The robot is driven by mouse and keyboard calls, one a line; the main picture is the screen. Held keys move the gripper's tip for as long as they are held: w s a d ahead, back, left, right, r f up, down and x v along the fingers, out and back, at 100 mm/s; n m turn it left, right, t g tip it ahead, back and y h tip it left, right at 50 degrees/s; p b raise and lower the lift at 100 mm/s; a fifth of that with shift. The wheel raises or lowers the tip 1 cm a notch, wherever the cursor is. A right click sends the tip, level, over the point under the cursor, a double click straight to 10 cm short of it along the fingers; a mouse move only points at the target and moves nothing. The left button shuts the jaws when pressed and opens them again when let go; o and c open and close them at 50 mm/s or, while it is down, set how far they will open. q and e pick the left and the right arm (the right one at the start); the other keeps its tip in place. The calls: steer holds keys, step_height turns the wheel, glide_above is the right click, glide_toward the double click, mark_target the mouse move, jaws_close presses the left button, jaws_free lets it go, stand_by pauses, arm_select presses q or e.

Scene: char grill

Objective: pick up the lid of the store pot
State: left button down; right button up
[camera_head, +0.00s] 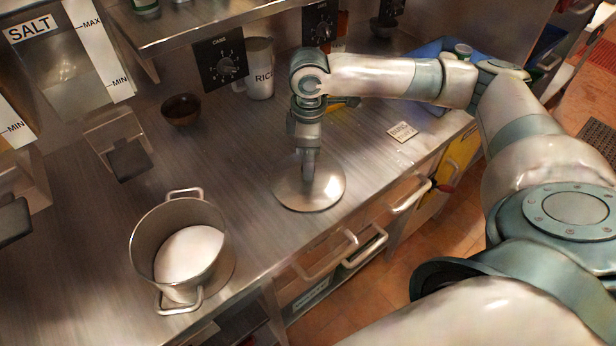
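The round, flat metal lid (328,188) is at the front edge of the steel counter, right of the open pot. My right gripper (308,176) points straight down over the lid's middle, its fingertips at the lid. The fingers show edge-on and hide the lid's handle, so I cannot tell whether they are closed on it. I also cannot tell whether the lid rests on the counter or is slightly above it. The two-handled metal pot (143,240) stands open at the left with white contents (188,252). My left gripper is not in view.
A small dark bowl (181,109) and a white mug marked RICE (259,75) stand at the back. A small label card (402,132) lies right of the lid. Drawer handles (365,250) stick out below the front edge. The counter between pot and lid is clear.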

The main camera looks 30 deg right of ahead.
jaws_close()
